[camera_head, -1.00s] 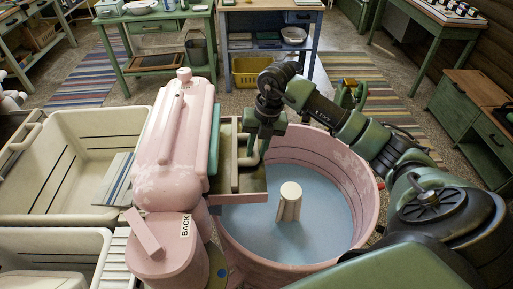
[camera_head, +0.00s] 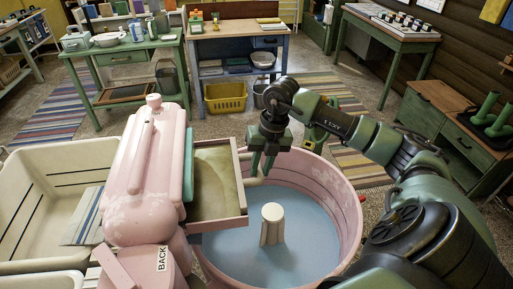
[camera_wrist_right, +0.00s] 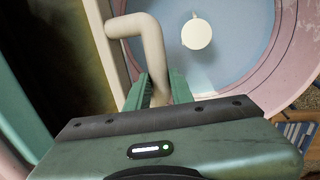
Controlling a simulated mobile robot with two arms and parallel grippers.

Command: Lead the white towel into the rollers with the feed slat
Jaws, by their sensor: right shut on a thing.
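My right gripper (camera_head: 262,172) is at the right edge of the tray, above the pink tub. It is shut on a bent cream rod (camera_wrist_right: 148,38), which also shows small in the head view (camera_head: 256,182). I cannot tell whether this rod is part of the feed slat. The pink wringer head (camera_head: 145,175) stands left of the tray (camera_head: 242,189), which has a dull yellow-green floor. The rollers are hidden under the pink housing. I cannot make out the white towel. My left gripper is not in view.
The pink tub (camera_head: 345,205) holds bluish water and a cream agitator (camera_head: 272,225). Cream rinse tubs (camera_head: 40,150) stand at left, with a blue-striped panel (camera_head: 84,218) in one. A green table (camera_head: 125,45) and a blue bench (camera_head: 238,40) stand behind.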

